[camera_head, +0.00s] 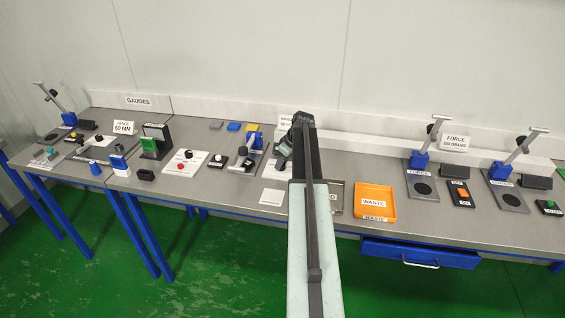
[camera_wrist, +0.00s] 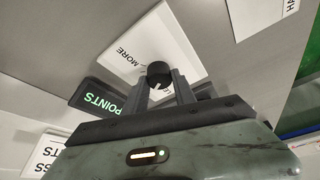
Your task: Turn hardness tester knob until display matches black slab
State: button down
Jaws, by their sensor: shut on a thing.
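The black round knob (camera_wrist: 158,70) with a white pointer mark sits on a white plate (camera_wrist: 128,45) lettered MORE in the wrist view. My gripper (camera_wrist: 162,85) is shut on the knob, one finger on each side. A black display (camera_wrist: 97,96) beside the plate shows green POINTS lettering; any number on it is not visible. In the head view my gripper (camera_head: 284,150) is at the bench among the middle items, and my arm hides the knob and display. I cannot make out which thing is the black slab.
Grey, blue (camera_head: 234,126) and yellow slabs lie at the back of the bench. A white sign (camera_head: 286,121) stands behind my gripper, partly covered. An orange WASTE tray (camera_head: 375,203) is right of my arm. A blue drawer (camera_head: 420,254) sticks out below the bench edge.

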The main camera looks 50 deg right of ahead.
jog(key=c, duration=1)
grip_release()
jog(key=p+v, duration=0.7)
jog(key=shift+s+d+r, duration=0.1)
jog(key=shift+s+r, duration=0.1)
jog(key=shift+r, duration=0.15)
